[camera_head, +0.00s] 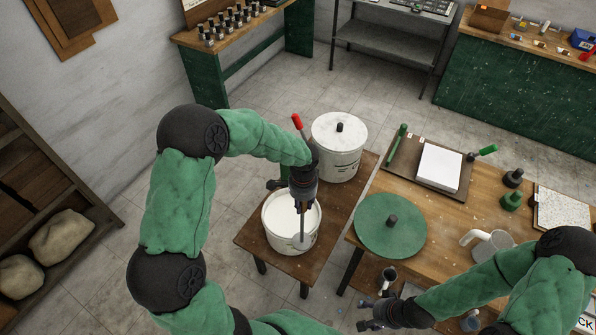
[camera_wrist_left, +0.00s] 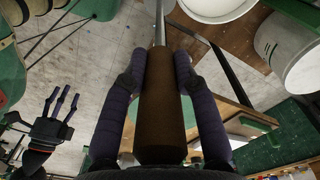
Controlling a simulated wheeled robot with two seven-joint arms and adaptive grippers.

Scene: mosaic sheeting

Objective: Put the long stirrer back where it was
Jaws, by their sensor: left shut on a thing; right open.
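My left gripper (camera_head: 303,192) is shut on the brown handle of the long stirrer (camera_wrist_left: 160,100). The handle lies between its fingers (camera_wrist_left: 160,110) in the left wrist view. The stirrer's metal shaft (camera_head: 302,222) points down over the open white bucket (camera_head: 287,245), with a pale grey end low near the bucket's front. I cannot tell whether that end touches the bucket. The bucket stands on a low brown bench (camera_head: 255,240) and holds white material. My right gripper (camera_head: 372,314) is open and empty at the lower middle, also seen in the left wrist view (camera_wrist_left: 62,108).
A lidded white bucket (camera_head: 338,160) stands behind the open one. A red-handled tool (camera_head: 297,121) rises behind my left gripper. The worktable to the right holds a round green board (camera_head: 375,226), a white jug (camera_head: 492,250) and a white sheet (camera_head: 439,167). Floor is clear left of the bench.

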